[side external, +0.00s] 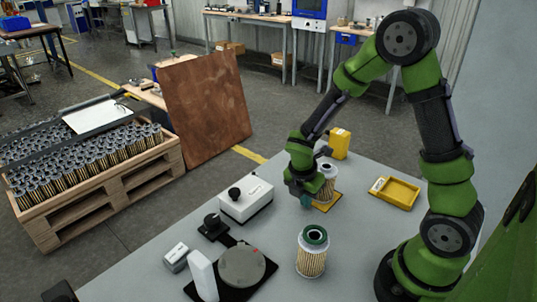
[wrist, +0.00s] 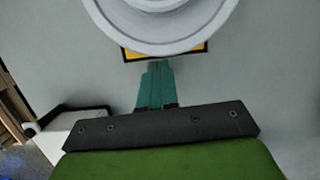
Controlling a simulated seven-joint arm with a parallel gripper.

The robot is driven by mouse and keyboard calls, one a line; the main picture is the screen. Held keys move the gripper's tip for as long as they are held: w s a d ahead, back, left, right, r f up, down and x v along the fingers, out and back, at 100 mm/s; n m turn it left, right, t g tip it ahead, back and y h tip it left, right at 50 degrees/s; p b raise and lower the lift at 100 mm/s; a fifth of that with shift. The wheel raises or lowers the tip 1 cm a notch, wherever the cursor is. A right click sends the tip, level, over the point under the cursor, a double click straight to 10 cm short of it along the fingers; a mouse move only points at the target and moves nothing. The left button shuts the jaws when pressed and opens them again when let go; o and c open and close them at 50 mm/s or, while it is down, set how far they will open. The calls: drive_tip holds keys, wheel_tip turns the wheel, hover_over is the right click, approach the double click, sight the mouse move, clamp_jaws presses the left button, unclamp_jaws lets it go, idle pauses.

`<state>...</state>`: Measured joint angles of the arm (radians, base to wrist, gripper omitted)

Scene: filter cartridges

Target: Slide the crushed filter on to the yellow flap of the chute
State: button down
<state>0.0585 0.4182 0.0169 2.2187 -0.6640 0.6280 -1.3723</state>
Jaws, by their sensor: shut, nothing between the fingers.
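A pleated filter with a pale grey end cap (side external: 328,180) stands upright on or over a yellow plate (side external: 325,203), which looks like the flap. In the wrist view, the round grey cap (wrist: 165,35) fills the top, with a strip of the dark-edged yellow plate (wrist: 195,51) showing below it. I cannot make out crushing. My gripper (side external: 306,203) is low beside the filter, on its left, with its teal fingers (wrist: 157,72) shut and empty. Whether the fingertips touch the filter is unclear. The arm hides part of the filter.
Another filter with a green top (side external: 311,254) stands nearer the front. A white box with a black knob (side external: 246,200) and a round grey plate on a black base (side external: 241,267) are left. A yellow tray (side external: 400,193) lies right; a yellow box (side external: 340,143) stands behind.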

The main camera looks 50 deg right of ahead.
drive_tip(key=shift+a, duration=1.2)
drive_tip(key=v, duration=1)
wheel_tip(320, 180, up, 5)
drive_tip(key=n+t+y, duration=0.1)
drive_tip(key=n+y, duration=0.3)
drive_tip(key=n, duration=3.2)
hover_over(337, 198)
drive_tip(key=s, duration=0.3)
drive_tip(key=s+d+m+t, duration=0.1)
drive_tip(key=s+d+m, duration=0.3)
drive_tip(key=m, duration=0.9)
drive_tip(key=x, duration=1.5)
drive_tip(key=shift+s, duration=0.1)
drive_tip(key=w, duration=0.1)
drive_tip(key=w+a, duration=0.1)
drive_tip(key=w, duration=0.1)
drive_tip(key=shift+a, duration=0.25)
drive_tip(key=shift+w+a, duration=0.2)
drive_tip(key=shift+w, duration=0.2)
